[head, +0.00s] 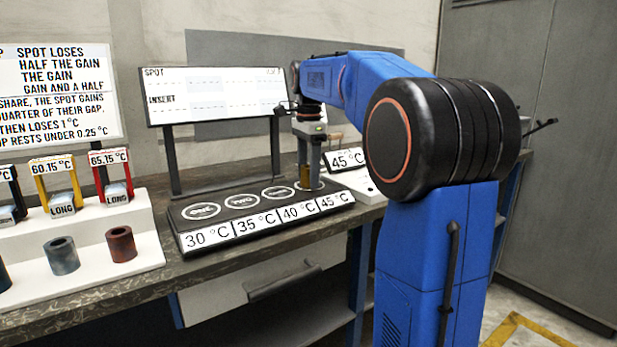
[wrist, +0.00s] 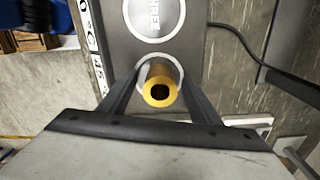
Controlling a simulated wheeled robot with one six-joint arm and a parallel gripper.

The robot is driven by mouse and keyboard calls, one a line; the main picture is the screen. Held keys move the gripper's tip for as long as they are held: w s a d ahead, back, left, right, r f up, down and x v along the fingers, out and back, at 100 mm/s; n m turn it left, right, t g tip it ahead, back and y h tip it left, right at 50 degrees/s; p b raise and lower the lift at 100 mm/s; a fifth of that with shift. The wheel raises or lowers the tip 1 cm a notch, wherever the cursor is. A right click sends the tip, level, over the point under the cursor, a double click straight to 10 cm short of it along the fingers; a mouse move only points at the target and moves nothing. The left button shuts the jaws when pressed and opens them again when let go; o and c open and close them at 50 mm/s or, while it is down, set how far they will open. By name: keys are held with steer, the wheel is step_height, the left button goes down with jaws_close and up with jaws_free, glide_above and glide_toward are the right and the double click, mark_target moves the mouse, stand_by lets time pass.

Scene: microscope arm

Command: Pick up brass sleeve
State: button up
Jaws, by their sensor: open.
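The brass sleeve (wrist: 162,76) is a yellow tube with a dark bore, seen nearly end-on in the wrist view. It stands upright at a white ring on the dark panel, beside the ring marked THREE (wrist: 155,12). In the head view the sleeve (head: 303,178) shows as a small golden patch, mostly hidden by my gripper. My gripper (head: 309,175) points down over the panel's right end. In the wrist view its fingers (wrist: 157,92) are open, one on each side of the sleeve. I cannot tell whether either finger touches it.
The dark panel (head: 220,235) carries labels from 30 °C to 45 °C and a white display (head: 215,95) behind. A separate 45 °C sign (head: 346,159) stands close to the right of my gripper. At left, a white stepped stand (head: 145,235) holds dark and red-brown sleeves and coloured frames.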

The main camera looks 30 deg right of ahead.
jaws_close()
